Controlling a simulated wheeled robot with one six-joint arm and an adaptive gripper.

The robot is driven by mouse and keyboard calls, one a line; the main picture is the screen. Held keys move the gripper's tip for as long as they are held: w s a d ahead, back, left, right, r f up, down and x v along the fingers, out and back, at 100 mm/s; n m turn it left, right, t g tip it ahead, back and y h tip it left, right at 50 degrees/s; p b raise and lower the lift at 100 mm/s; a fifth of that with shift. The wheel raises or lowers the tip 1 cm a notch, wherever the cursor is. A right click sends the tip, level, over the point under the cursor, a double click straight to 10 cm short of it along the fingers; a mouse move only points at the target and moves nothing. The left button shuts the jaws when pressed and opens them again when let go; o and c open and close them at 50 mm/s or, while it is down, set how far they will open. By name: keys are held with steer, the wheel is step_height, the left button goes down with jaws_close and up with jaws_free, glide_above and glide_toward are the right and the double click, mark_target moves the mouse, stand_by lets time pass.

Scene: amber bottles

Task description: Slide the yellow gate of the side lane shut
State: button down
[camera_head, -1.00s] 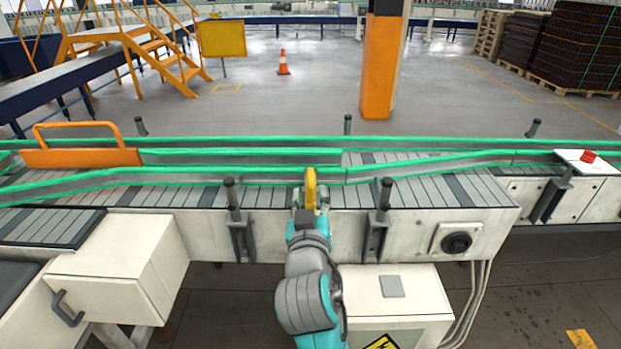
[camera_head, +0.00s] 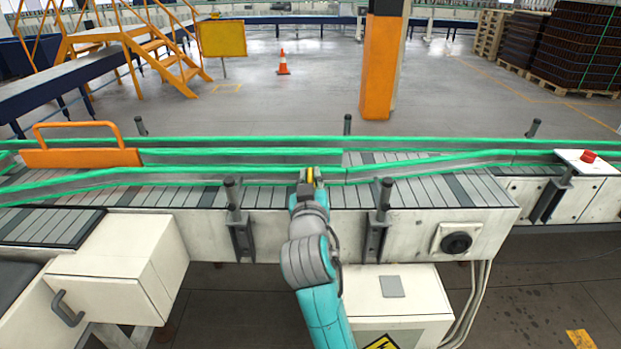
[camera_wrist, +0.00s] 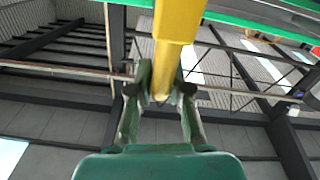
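The yellow gate shows as an upright yellow bar (camera_wrist: 172,45) in the wrist view, coming down from the top between my fingers. In the head view only a small yellow part (camera_head: 310,174) shows at the near green rail of the lane, the rest hidden by my gripper. My gripper (camera_wrist: 161,84) has its two fingertips close against both sides of the bar's lower end and looks shut on it. It also shows in the head view (camera_head: 308,183), at the conveyor's near edge between two dark posts. The gate's panel cannot be made out.
Green guide rails (camera_head: 240,151) run along the slatted conveyor (camera_head: 430,192). Dark rail posts (camera_head: 233,200) (camera_head: 384,202) stand left and right of my gripper. An orange handled guard (camera_head: 82,157) sits at left. No bottles show on the nearby lanes.

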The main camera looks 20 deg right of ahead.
steer(key=x, duration=0.6)
steer(key=shift+w+d, duration=0.1)
steer(key=shift+w, duration=0.15)
steer(key=c, duration=1.1)
jaws_free()
steer(key=shift+c, duration=0.2)
steer(key=v, duration=1.2)
steer(key=shift+f, duration=0.1)
